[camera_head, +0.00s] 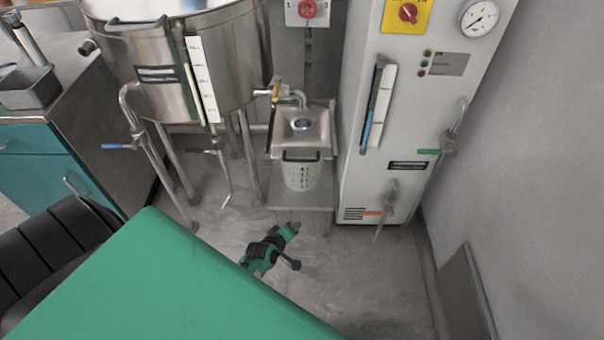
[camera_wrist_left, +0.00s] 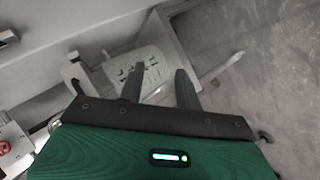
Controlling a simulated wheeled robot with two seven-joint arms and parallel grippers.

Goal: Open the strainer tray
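The strainer tray (camera_head: 300,126) is a square metal basin with a dark round opening, on a stand between the large tank and the white cabinet. A dark handle (camera_head: 300,155) runs across its front. A pale perforated strainer basket (camera_head: 299,177) hangs below it; the basket also shows in the left wrist view (camera_wrist_left: 150,62), partly behind the fingers. My left gripper (camera_head: 272,247) is low in front of the stand, apart from the tray. In the left wrist view its two dark fingers (camera_wrist_left: 160,80) are spread with nothing clearly between them. My right gripper is not in view.
The white cabinet (camera_head: 400,110) stands at right.

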